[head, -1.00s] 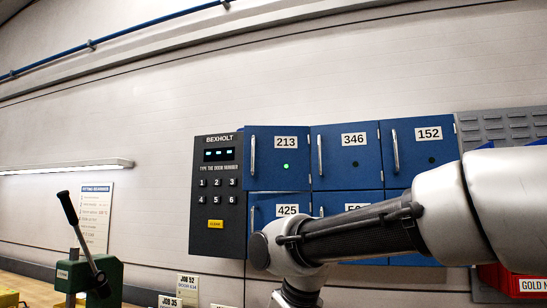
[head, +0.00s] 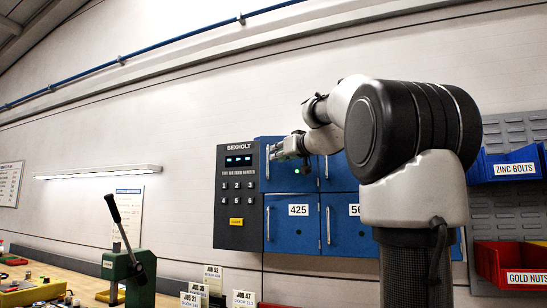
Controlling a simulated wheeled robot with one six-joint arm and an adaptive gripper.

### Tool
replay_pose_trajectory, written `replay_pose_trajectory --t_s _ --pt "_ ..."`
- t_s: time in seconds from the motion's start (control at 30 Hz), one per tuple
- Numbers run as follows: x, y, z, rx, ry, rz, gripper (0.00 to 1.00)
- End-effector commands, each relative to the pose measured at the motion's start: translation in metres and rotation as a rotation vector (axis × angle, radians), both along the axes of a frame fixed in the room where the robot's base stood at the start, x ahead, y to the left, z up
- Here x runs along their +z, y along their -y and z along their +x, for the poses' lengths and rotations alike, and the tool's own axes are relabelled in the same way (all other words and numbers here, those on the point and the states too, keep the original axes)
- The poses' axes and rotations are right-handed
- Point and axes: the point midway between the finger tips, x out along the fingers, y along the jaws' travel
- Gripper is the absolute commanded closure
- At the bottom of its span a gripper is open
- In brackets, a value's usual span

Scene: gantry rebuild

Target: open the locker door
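The blue locker bank has a door with a lit green light (head: 285,182) at its upper left; my arm hides its number plate. Door 425 (head: 285,237) is below it and looks shut. The upper-left door also looks shut. My gripper (head: 273,153) is in front of this door, by its left edge where the handle is. The gripper is small and partly merges with the handle, so I cannot tell whether it touches or grips it. The black BEXHOLT keypad (head: 237,213) with number buttons and a lit display is just to the left.
A green lever press (head: 125,270) stands on the bench (head: 60,262) at left. Job cards (head: 213,278) stand below the keypad. Blue and red bins (head: 508,165) hang at right.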

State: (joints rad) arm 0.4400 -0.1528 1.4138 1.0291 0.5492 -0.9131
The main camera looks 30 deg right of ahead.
Motion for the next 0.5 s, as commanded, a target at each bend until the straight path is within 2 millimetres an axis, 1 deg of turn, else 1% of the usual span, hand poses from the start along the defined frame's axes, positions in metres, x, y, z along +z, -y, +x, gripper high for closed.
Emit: replay_pose_trajectory --t_s 0.07,0.17,0.4,0.5 --pt "-0.001 0.0 0.004 -0.001 0.0 -0.029 0.81" --pt "-0.001 0.0 0.016 0.0 -0.002 -0.037 0.81" --pt "-0.002 -0.002 0.056 0.002 -0.003 -0.037 0.81" --pt "-0.001 -0.002 0.068 0.0 -0.002 -0.036 0.81"
